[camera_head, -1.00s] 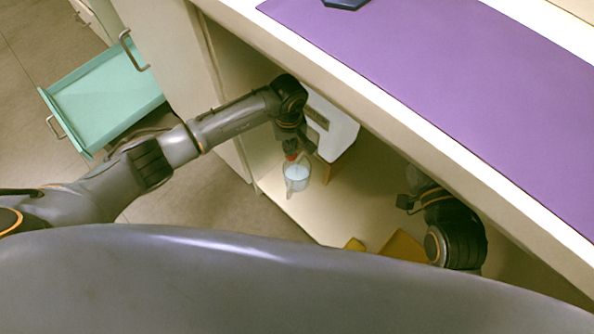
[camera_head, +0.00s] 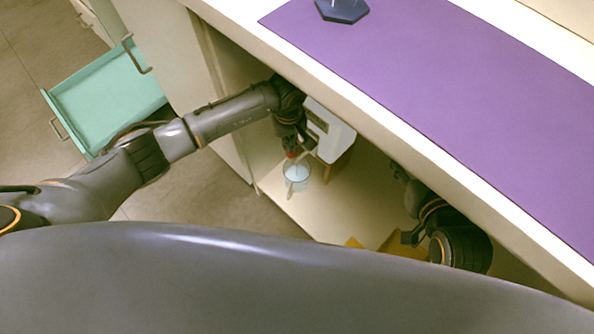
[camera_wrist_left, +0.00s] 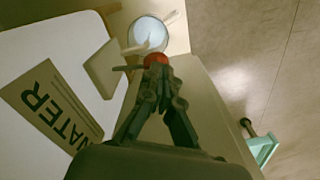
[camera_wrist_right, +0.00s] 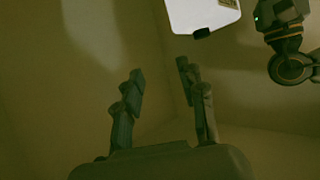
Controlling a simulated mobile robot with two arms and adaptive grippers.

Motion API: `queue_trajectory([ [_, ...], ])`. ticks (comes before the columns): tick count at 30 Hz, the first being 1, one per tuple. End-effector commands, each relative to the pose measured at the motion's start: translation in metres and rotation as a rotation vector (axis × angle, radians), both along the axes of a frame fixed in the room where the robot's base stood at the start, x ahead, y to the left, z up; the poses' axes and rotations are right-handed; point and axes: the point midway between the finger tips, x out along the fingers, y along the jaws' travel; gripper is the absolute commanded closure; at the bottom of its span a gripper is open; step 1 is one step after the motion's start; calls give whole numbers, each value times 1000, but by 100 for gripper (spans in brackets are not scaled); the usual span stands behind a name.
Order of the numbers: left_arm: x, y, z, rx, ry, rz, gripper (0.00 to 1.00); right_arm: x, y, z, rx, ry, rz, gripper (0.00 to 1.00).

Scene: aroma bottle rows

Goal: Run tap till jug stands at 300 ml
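A white water tank (camera_head: 331,130) stands inside the low cupboard; its WATER label (camera_wrist_left: 50,105) shows in the left wrist view. A clear jug (camera_head: 296,175) stands on the cupboard floor under the red tap (camera_head: 291,155), with pale bluish water in it. The jug (camera_wrist_left: 148,35) also shows in the left wrist view; its marks cannot be read. My left gripper (camera_wrist_left: 155,72) has its fingers closed together at the red tap handle (camera_wrist_left: 156,59). My right gripper (camera_wrist_right: 158,80) is open and empty inside the cupboard, away from the jug.
The counter with a purple mat (camera_head: 440,95) overhangs the cupboard. A dark blue hexagonal base (camera_head: 342,9) stands on the mat. Yellow-orange pieces (camera_head: 392,243) lie on the cupboard floor near my right arm. An open mint drawer (camera_head: 105,95) is at the left.

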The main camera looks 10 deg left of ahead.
Motion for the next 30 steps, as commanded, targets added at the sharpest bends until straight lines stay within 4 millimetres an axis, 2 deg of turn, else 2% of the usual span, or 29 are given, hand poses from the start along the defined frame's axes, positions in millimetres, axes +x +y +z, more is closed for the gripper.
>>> queue_trajectory([
  [15,0,0,25,0,-1,-1,100,-56,-22,-47,-82,369,-27,60],
  [30,0,0,49,0,0,-1,100,-123,-43,-68,-151,699,-53,60],
])
